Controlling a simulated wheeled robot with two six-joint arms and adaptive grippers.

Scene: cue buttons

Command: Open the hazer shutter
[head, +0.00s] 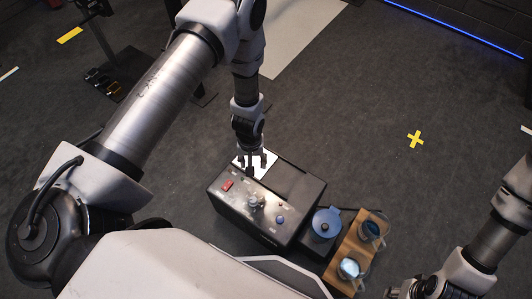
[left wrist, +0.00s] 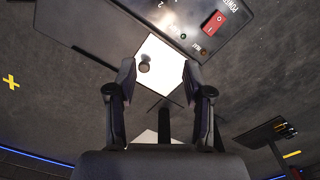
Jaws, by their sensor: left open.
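The hazer (head: 229,205) is a dark box with a metal control face on the floor. A bright white square panel (left wrist: 170,58) with a small dark round knob (left wrist: 144,67) lies at its top edge. The white panel also shows in the head view (head: 240,160), partly hidden by my left gripper. I cannot tell whether this panel is the shutter itself. My left gripper (head: 256,168) is open and points down over it. In the left wrist view the knob appears between the fingertips, nearer one finger; contact is not clear. My right gripper (head: 401,292) is partly cut off at the bottom.
The hazer carries a red power switch (head: 227,185), a silver knob (head: 253,203) and a blue button (head: 280,220). A blue-lidded container (head: 326,222) and a wooden holder (head: 343,257) with round glassy pieces stand right of it. The floor beyond is mostly clear.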

